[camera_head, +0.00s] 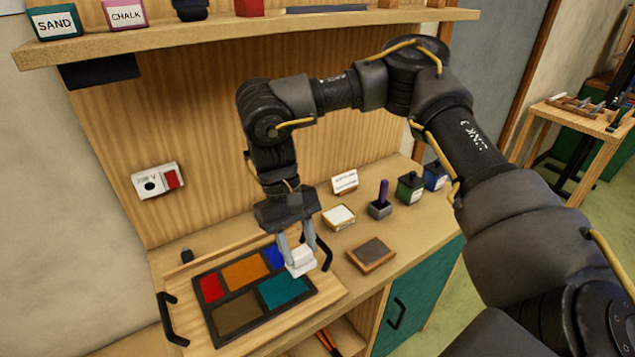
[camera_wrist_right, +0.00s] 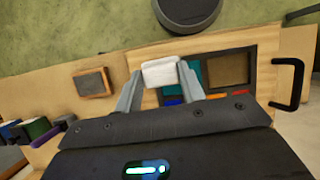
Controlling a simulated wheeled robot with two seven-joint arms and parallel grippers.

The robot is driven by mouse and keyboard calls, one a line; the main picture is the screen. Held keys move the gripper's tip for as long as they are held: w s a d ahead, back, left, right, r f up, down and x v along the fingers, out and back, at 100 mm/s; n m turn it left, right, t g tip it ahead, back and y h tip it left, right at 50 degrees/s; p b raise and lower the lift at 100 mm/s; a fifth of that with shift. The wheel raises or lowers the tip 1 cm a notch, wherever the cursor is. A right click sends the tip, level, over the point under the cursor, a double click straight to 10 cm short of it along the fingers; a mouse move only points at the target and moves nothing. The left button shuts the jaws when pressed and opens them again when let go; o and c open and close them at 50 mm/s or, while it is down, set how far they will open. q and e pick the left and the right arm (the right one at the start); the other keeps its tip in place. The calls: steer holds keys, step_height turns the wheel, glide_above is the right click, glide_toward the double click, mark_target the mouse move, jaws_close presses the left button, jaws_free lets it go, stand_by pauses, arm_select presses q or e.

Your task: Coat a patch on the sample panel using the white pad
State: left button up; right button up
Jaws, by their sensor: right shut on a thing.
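The sample panel (camera_head: 214,323) lies on a wooden board on the bench, with a black frame around red, orange, blue, brown and teal patches. My right gripper (camera_head: 298,250) points down over the panel's right side. It is shut on the white pad (camera_head: 300,262), which is at the upper edge of the teal patch (camera_head: 285,288). I cannot tell whether the pad touches the panel. In the right wrist view the pad (camera_wrist_right: 160,72) sits between the fingers, beside the teal patch. The left gripper is not in view.
Black handles (camera_head: 170,318) flank the board. To the right stand a brown block in a wooden tray (camera_head: 371,254), a tray with white content (camera_head: 338,217), a purple-handled tool in a grey holder (camera_head: 381,207) and dark jars (camera_head: 409,187). A shelf (camera_head: 230,28) with labelled pots hangs above.

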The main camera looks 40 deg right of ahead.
steer(key=shift+w+a+n, duration=0.1)
steer(key=shift+w+n, duration=0.15)
steer(key=shift+n, duration=0.15)
steer(key=w+d+f+n+t+h+p, duration=0.25)
steer(key=w+n+t+h+p, duration=0.3)
steer(key=w+n, duration=0.95)
steer(key=d+f+n+t+y+p, duration=0.2)
steer(key=d+n+t+y+p, duration=0.1)
steer(key=d+n, duration=1.3)
steer(key=d+y+p, duration=0.1)
steer(key=d, duration=0.4)
steer(key=shift+n, duration=0.4)
steer(key=shift+f, duration=0.2)
step_height(320, 180, down, 6)
steer(key=b, duration=0.5)
steer(key=shift+w+r, duration=0.1)
steer(key=shift+f+b, duration=0.4)
